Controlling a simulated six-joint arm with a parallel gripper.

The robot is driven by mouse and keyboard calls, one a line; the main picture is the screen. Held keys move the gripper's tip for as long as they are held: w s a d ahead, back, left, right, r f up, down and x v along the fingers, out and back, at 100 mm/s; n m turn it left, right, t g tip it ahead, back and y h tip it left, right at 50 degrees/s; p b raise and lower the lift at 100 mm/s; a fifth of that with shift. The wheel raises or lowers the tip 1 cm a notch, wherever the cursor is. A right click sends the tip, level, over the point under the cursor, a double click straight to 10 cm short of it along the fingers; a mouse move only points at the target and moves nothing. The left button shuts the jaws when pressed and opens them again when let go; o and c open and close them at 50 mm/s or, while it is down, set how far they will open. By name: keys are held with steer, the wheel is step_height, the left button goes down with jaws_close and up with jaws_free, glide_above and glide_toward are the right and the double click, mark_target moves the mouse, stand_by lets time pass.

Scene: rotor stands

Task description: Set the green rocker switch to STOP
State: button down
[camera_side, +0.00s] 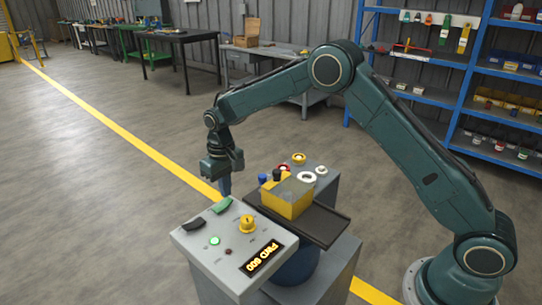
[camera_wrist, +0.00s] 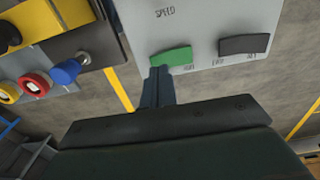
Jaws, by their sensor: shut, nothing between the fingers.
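The green rocker switch (camera_side: 222,205) sits on the top of a light grey control panel (camera_side: 193,254), near its far edge. In the wrist view the green rocker (camera_wrist: 172,57) lies just beyond my fingertips; its tilt is hard to read. My gripper (camera_side: 225,192) is shut and empty, pointing down just behind the rocker. In the wrist view the closed fingers (camera_wrist: 158,72) reach the rocker's near edge; I cannot tell whether they touch it. The panel's display (camera_side: 262,256) reads FWD 600. A green lamp (camera_side: 214,240) is lit, and a red lamp (camera_side: 228,251) looks dark.
A black rocker (camera_side: 194,223) sits left of the green one, and a yellow knob (camera_side: 247,223) sits to its right. A yellow-sided box (camera_side: 286,200) and a dark tray (camera_side: 325,222) stand behind the panel on the right. Open floor lies to the left.

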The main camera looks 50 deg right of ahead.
mark_target(227, 201)
steer(key=shift+f, duration=1.1)
stand_by(1.0)
steer(key=shift+r, duration=3.55)
steer(key=shift+r, duration=0.1)
